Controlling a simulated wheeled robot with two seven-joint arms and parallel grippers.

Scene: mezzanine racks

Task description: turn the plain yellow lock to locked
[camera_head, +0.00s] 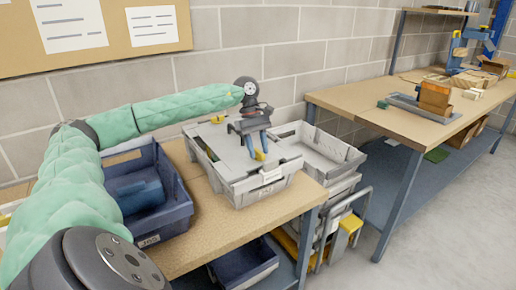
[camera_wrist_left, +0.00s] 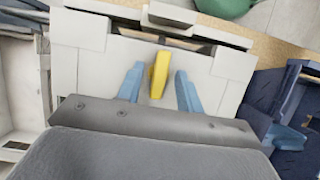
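A light grey crate (camera_head: 268,190) with a closed lid stands on the near wooden bench. A yellow lock (camera_wrist_left: 159,76) is a narrow upright bar between the two blue fingers of my left gripper (camera_head: 256,148) in the left wrist view. Gaps show on both sides of the bar, so the fingers are open around it and apart from it. In the head view the gripper points down over the crate's front part and partly hides this lock (camera_head: 259,156). Another yellow piece (camera_head: 217,119) is on the lid's far side. My right gripper is out of view.
A dark blue bin (camera_head: 165,215) stands left of the crate on the bench (camera_head: 225,232). An open grey bin (camera_head: 318,150) is close on the right. A block wall (camera_head: 290,60) is behind. A second bench (camera_head: 390,110) with boxes stands farther right.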

